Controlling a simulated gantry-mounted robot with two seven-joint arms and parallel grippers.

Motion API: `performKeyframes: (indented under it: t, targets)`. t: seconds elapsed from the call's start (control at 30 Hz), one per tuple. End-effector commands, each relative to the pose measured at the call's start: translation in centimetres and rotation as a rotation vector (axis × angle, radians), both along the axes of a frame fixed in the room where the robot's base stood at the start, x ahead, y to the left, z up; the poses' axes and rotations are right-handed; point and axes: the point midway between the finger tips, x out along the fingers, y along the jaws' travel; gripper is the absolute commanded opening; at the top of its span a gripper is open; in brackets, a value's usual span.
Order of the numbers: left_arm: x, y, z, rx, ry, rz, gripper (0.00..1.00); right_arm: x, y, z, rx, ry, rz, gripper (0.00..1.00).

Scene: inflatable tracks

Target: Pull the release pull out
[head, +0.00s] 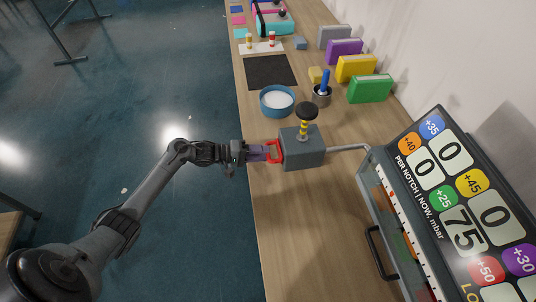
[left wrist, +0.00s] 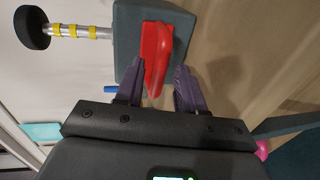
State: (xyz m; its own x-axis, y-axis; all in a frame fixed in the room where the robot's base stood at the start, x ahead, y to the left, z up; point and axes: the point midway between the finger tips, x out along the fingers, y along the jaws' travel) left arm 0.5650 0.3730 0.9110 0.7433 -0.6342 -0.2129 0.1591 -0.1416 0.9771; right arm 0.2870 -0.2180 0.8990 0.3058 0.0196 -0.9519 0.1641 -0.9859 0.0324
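The red release pull (head: 275,151) is a loop-shaped handle on the left face of a grey box (head: 305,154). My left gripper (head: 264,152) reaches it from the left, with its purple fingers at the pull. In the left wrist view the red pull (left wrist: 157,58) lies between the two spread fingers of the left gripper (left wrist: 160,72). A narrow gap seems to show on each side, so the fingers look open around it. The grey box (left wrist: 126,45) is just beyond. My right gripper is in neither view.
A black-knobbed plunger with yellow bands (head: 306,119) stands on the box. A grey pipe (head: 347,148) leads right to a large number panel (head: 460,200). A blue bowl (head: 277,102), a cup (head: 322,95) and coloured cases (head: 370,90) stand farther back. The near wooden bench (head: 295,225) is clear.

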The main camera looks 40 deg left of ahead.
Motion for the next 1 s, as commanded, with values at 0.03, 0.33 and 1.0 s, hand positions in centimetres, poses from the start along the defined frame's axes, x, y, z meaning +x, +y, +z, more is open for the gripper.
performKeyframes:
  t: [0.03,0.33,1.0]
  targets:
    - [0.5,-0.5,-0.2,-0.001,-0.001,-0.001,0.38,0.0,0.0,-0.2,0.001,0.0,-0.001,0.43]
    - [2.1,-1.8,-0.6,0.001,-0.001,0.001,0.38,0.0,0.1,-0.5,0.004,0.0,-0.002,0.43]
    - [2.1,-1.9,-0.6,0.0,0.0,0.0,0.0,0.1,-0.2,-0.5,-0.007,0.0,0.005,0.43]
